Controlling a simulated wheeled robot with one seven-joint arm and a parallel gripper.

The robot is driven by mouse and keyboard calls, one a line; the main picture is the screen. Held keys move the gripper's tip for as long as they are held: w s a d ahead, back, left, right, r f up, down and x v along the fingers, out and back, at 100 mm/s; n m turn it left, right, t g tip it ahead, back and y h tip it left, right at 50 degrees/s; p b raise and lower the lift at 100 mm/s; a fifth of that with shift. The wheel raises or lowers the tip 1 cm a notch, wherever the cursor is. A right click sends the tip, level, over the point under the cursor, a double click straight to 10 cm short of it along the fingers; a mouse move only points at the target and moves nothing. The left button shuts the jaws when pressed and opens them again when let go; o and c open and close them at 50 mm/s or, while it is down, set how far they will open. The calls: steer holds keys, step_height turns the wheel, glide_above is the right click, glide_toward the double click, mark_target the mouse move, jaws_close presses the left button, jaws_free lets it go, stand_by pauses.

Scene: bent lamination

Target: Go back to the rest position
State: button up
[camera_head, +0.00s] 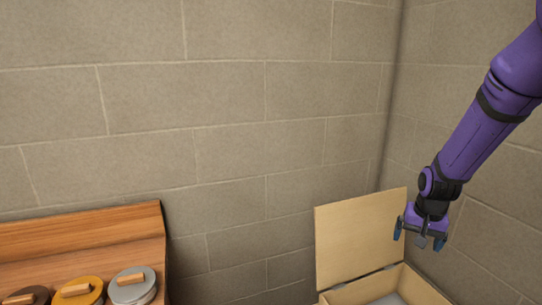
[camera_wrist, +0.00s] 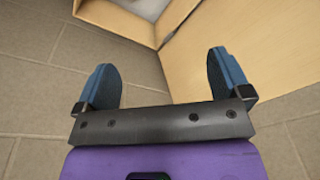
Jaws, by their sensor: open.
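My gripper (camera_head: 420,237) hangs at the end of my purple arm on the right of the head view, pointing down. It appears in front of the right edge of the open lid of a wooden box. In the wrist view my gripper (camera_wrist: 165,82) has its two blue fingers wide apart with nothing between them. It holds nothing.
The wooden box (camera_head: 427,290) stands at the lower right with its lid (camera_head: 360,237) raised; part of it shows in the wrist view (camera_wrist: 245,50). A wooden shelf (camera_head: 80,240) at the lower left bears several lidded pots, including a grey one (camera_head: 132,289) and a yellow one (camera_head: 88,286). Block walls stand behind.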

steer(key=s+a+r+n+t, duration=0.1)
steer(key=s+r, duration=0.2)
steer(key=r, duration=0.2)
steer(key=s+a+r, duration=0.2)
steer(key=r, duration=0.4)
steer(key=s+a+r+n+t, duration=0.1)
steer(key=s+a+r+n, duration=0.1)
steer(key=s+r, duration=0.4)
steer(key=s+a+r+n+t, duration=0.1)
steer(key=s+r, duration=0.6)
steer(key=s, duration=0.9)
steer(key=shift+a+r+n, duration=0.3)
steer(key=shift+a+n, duration=0.2)
steer(key=shift+a, duration=0.5)
steer(key=shift+w, duration=0.1)
steer(key=shift+c, duration=0.3)
